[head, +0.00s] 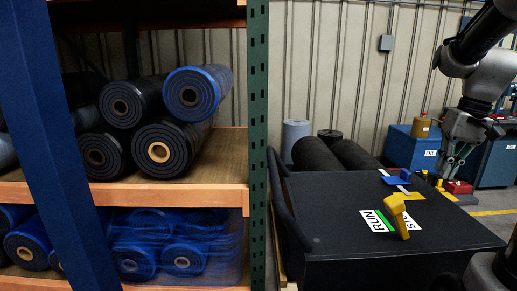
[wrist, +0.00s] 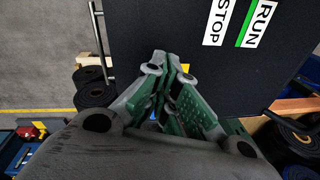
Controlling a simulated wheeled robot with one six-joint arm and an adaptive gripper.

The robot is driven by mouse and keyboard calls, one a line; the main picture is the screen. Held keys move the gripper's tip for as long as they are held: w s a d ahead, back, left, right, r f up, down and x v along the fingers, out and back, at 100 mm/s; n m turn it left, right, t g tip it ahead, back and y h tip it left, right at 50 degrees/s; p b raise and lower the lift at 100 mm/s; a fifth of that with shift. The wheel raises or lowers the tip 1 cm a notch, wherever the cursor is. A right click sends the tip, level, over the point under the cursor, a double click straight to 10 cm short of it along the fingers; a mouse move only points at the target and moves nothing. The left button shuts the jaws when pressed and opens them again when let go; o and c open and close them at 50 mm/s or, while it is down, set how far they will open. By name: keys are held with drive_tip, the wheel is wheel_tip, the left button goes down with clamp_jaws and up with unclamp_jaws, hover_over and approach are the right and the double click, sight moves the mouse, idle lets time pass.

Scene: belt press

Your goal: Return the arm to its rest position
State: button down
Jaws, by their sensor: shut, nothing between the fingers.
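My gripper (head: 440,178) hangs at the right of the head view, fingers down, by the far right corner of the black machine housing (head: 330,190). In the wrist view my gripper (wrist: 172,62) has its green-padded fingers drawn together with nothing between them. The housing's dark top (wrist: 185,25) lies beyond the fingertips; I cannot tell the exact gap. A yellow lever (head: 398,212) stands up from the housing between the RUN label (head: 376,221) and the partly hidden STOP label (head: 411,220).
A rack shelf (head: 200,195) with dark and blue rolls stands at the left behind a green post (head: 258,140). Floor shows at the right (head: 490,212).

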drive_tip(key=s+a+n+t+h, duration=0.1)
drive_tip(key=s+a+n+t, duration=0.1)
drive_tip(key=s+a, duration=0.9)
drive_tip(key=shift+s+n+t, duration=0.4)
drive_tip(key=shift+s+t, duration=0.3)
drive_tip(key=shift+s, duration=0.55)
